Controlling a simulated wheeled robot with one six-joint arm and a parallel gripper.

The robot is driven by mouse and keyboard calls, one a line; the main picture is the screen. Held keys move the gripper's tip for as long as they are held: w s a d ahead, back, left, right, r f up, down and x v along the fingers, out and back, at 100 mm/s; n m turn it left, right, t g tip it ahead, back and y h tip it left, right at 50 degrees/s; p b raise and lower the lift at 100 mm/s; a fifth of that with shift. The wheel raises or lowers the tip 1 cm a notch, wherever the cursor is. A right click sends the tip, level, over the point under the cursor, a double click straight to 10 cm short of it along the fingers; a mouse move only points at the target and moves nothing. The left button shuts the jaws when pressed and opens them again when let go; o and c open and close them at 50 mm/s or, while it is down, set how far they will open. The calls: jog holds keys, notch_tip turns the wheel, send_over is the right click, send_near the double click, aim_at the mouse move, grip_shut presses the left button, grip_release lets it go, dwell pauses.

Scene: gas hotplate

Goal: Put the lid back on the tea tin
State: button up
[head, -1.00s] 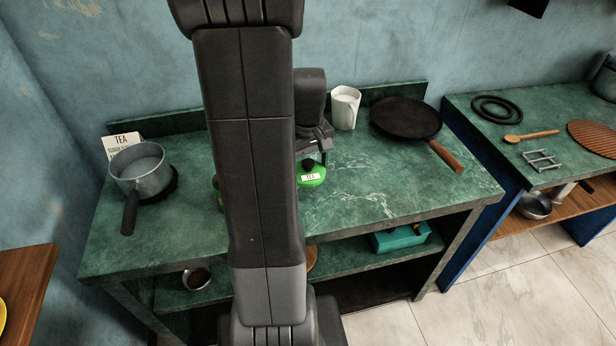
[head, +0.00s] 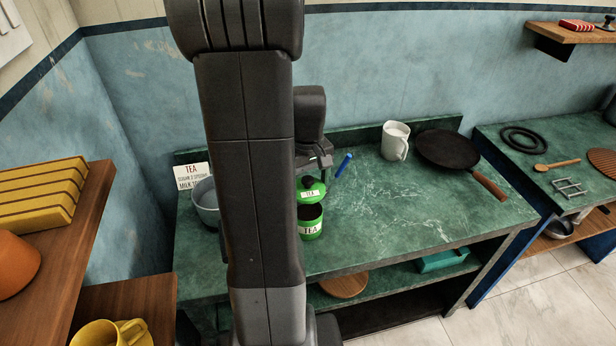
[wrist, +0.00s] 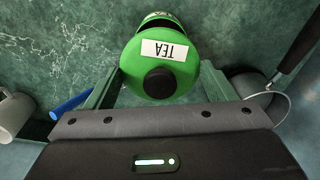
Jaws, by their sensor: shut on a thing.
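The lid (head: 314,193) is green with a black knob and a white TEA label. My gripper (wrist: 161,85) is shut on the lid, one finger on each side of it in the wrist view. The green tea tin (head: 310,226) stands upright on the counter with its dark open mouth showing. In the head view the lid hangs just above the tin, with a small gap. In the wrist view the tin (wrist: 160,19) shows only partly beyond the lid (wrist: 185,76), which hides the rest.
A blue pen-like object (head: 344,164) is right of the lid. A white jug (head: 395,142) and a dark pan (head: 447,150) stand further right. A pot (head: 206,203) is at left, partly behind my arm. The counter's (head: 410,215) middle right is clear.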

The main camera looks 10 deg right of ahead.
jog(key=shift+a, duration=0.25)
jog(key=shift+d+f+b, duration=0.25)
jog(key=shift+f+b, duration=0.45)
jog(key=shift+f, duration=0.1)
jog(key=shift+f+b, duration=1.85)
jog(key=shift+f, duration=0.55)
jog(key=shift+f, duration=0.15)
jog(key=o, duration=1)
jog(key=shift+c, duration=0.2)
